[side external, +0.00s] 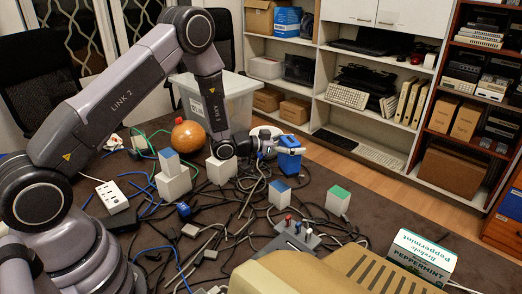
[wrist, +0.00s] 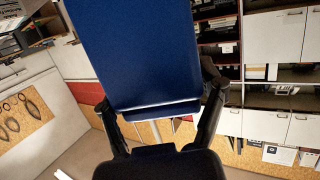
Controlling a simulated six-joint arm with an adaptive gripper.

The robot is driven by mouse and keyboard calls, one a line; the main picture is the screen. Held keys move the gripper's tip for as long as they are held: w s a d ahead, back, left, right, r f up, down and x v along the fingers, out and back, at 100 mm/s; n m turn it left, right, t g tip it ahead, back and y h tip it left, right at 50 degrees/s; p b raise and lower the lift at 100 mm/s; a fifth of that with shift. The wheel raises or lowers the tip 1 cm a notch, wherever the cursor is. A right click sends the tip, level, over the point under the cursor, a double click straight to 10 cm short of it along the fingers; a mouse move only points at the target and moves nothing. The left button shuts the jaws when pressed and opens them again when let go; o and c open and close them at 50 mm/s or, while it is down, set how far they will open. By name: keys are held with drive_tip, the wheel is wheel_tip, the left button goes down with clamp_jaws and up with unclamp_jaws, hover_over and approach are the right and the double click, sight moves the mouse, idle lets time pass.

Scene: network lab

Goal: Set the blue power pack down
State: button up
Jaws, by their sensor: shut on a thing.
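The blue power pack (side external: 290,161) is held at the end of my outstretched arm, above the dark table. My gripper (side external: 279,148) points to the right and is shut on it. In the wrist view the blue pack (wrist: 135,50) fills the upper middle, and the dark fingers of my gripper (wrist: 160,98) lie along its left and right sides. The pack appears clear of the tabletop in the side view. The pack's far end is hidden in the wrist view.
Tangled cables (side external: 215,225) cover much of the table. White blocks with blue tops (side external: 279,193) and a green top (side external: 338,201) stand among them. A white power strip (side external: 112,196), an orange ball (side external: 188,136), a beige case (side external: 340,272) and a peppermint box (side external: 421,257) surround them.

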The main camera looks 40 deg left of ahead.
drive_tip(key=w, duration=0.1)
drive_tip(key=w+f, duration=0.1)
drive_tip(key=w, duration=0.1)
drive_tip(key=w+f, duration=0.1)
drive_tip(key=shift+w+d, duration=0.25)
drive_tip(key=shift+w, duration=0.15)
drive_tip(key=w+f, duration=0.4)
drive_tip(key=f, duration=0.1)
drive_tip(key=shift+w+d+f, duration=0.2)
drive_tip(key=shift+w+f, duration=0.05)
drive_tip(key=shift+w, duration=0.1)
drive_tip(key=shift+w+f, duration=0.15)
drive_tip(key=shift+f, duration=0.75)
drive_tip(key=shift+w+f, duration=0.1)
drive_tip(key=shift+f, duration=0.8)
drive_tip(key=shift+f, duration=0.1)
drive_tip(key=o, duration=1.2)
drive_tip(key=shift+o, duration=0.2)
